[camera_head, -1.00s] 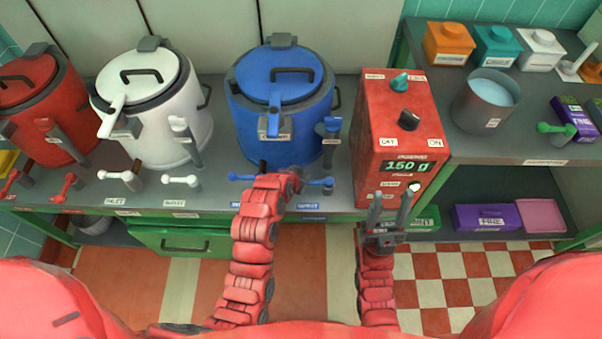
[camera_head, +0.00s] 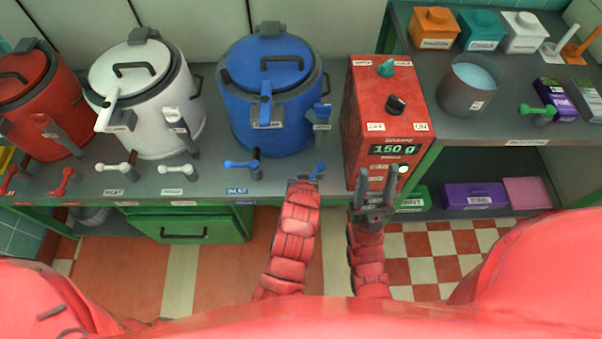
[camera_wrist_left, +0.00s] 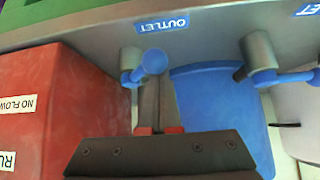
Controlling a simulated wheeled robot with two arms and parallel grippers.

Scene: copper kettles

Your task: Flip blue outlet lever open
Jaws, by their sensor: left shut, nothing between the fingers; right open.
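The blue kettle (camera_head: 262,125) stands on the counter. Its blue outlet lever (camera_head: 320,167) shows just past the end of my left arm, on the counter's front edge. In the left wrist view the outlet lever (camera_wrist_left: 152,63) sits on a grey post beside the OUTLET label (camera_wrist_left: 161,24), its round end toward the camera. My left gripper (camera_wrist_left: 153,82) is shut and empty, its tips very close to that round end; contact is unclear. In the head view its fingers are hidden behind the arm. My right gripper (camera_head: 377,172) is open and empty before the red box.
The blue inlet lever (camera_head: 242,164) is left of the outlet lever. The red control box (camera_head: 385,120), reading 150 g, stands close on the right. White kettle (camera_head: 140,100) and red kettle (camera_head: 38,105) stand left. A grey pot (camera_head: 470,92) stands on the right counter.

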